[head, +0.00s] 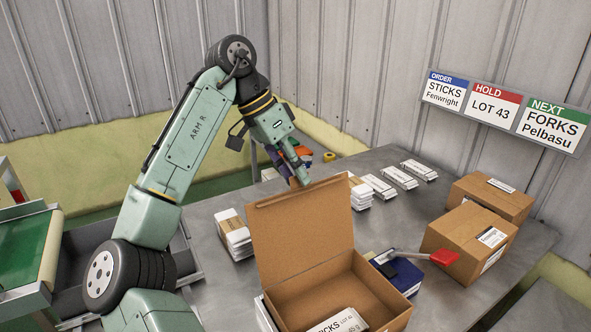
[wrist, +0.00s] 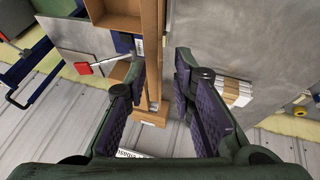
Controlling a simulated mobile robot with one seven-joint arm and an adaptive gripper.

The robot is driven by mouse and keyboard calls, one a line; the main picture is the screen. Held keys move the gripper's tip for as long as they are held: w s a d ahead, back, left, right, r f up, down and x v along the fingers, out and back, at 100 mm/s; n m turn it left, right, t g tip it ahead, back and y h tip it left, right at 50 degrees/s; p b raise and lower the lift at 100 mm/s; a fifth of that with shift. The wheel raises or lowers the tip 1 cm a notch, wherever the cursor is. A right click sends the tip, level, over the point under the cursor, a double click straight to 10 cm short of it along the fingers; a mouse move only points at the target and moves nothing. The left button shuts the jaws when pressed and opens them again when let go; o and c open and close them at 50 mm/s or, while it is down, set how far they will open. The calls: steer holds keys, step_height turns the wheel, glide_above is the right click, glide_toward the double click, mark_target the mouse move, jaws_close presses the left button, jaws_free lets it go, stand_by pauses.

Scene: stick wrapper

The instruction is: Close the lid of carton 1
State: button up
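An open brown carton (head: 385,305) stands at the front of the grey table, and its number is not readable. Its lid (head: 300,232) is raised, leaning back from the rear edge. A white packet marked "STICKS" (head: 340,322) lies inside. My gripper (head: 297,168) is at the lid's top edge, partly hidden behind it. In the wrist view the purple-padded fingers of my gripper (wrist: 161,60) are apart. The lid (wrist: 152,40), seen nearly edge-on, runs between them, close to the left finger with a gap at the right one.
Right of the carton are a blue box (head: 408,280), a red-headed tool (head: 443,258) and two closed cartons (head: 465,240) (head: 490,199). White packet stacks (head: 233,232) (head: 378,185) lie behind. The table's right corner is bare.

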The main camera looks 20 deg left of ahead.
steer(key=shift+c, duration=0.3)
jaws_close()
stand_by(0.6)
